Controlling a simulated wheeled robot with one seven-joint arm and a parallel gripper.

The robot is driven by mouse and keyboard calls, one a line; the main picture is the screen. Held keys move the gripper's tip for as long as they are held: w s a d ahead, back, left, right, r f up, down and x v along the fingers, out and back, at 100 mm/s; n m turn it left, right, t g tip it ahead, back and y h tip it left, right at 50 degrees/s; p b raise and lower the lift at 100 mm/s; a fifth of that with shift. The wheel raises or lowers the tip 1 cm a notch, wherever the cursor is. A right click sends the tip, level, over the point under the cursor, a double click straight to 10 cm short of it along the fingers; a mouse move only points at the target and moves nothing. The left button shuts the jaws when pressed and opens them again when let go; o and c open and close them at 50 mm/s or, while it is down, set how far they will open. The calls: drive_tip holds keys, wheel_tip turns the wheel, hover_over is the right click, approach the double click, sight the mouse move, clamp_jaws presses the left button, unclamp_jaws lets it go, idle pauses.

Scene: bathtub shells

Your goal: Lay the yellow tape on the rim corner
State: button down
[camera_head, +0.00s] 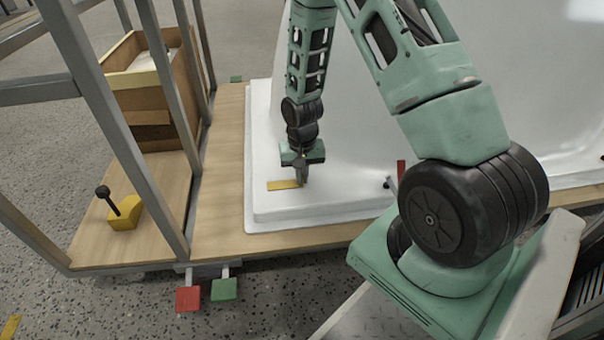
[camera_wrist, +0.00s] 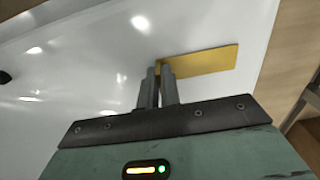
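The yellow tape (camera_head: 284,184) is a flat strip over the white rim (camera_head: 268,205) of the tub shell, near its front left corner. It also shows in the wrist view (camera_wrist: 205,61), stretching right from my fingertips. My gripper (camera_head: 302,182) points down at the tape's right end in the head view. In the wrist view my gripper's fingers (camera_wrist: 161,68) are close together with a narrow gap, closed at the tape's near end. The tape's end is partly hidden by the fingers. Whether the strip touches the rim all along is hard to tell.
The white tub shell (camera_head: 330,90) rises behind my gripper. Its wooden deck (camera_head: 219,150) is bare to the left. A cardboard box (camera_head: 150,95) and a yellow block with a black knob (camera_head: 124,214) stand beyond grey frame posts. A small red piece (camera_head: 401,169) is right of my gripper.

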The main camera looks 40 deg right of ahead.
drive_tip(key=c, duration=1.1)
unclamp_jaws()
drive_tip(key=shift+o, duration=0.2)
drive_tip(key=shift+r, duration=0.1)
wheel_tip(320, 180, up, 7)
drive_tip(key=p, duration=0.7)
